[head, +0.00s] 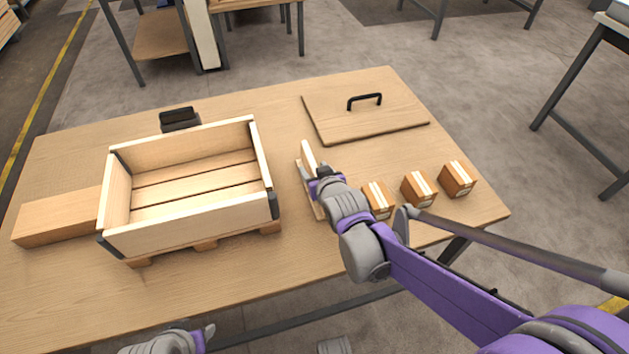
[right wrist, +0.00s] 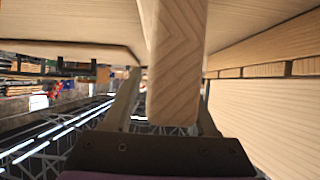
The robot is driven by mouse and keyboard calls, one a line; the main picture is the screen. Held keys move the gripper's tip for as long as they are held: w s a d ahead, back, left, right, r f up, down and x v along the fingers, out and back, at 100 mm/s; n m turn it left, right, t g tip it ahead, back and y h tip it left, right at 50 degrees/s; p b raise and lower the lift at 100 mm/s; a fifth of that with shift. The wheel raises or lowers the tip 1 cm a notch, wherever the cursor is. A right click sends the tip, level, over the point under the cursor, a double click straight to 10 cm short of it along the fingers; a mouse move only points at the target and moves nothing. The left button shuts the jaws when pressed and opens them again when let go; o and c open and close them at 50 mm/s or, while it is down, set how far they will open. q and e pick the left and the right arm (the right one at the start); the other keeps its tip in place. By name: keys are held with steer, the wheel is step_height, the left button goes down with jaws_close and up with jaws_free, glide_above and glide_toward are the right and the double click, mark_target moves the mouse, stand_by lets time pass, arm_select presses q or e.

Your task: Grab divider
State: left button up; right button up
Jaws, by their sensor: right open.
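The divider (head: 308,155) is a thin light-wood board standing on edge on a low wooden base right of the crate (head: 185,230). My right gripper (head: 321,178) is at its near end and hides part of it. In the right wrist view the divider's rounded end (right wrist: 176,75) lies between the two open fingers of my right gripper (right wrist: 165,110), with a gap visible at the left finger. The crate is open and empty, with dark corner brackets. My left gripper (head: 205,335) is at the bottom edge, away from the table objects; its jaws are unclear.
Three small taped cartons (head: 419,188) stand in a row right of my right gripper. A wooden lid with a black handle (head: 366,112) lies behind. A wooden block (head: 58,216) is left of the crate and a black item (head: 179,119) behind it. The front table strip is clear.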

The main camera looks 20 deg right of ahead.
steer(key=shift+c, duration=0.3)
jaws_close()
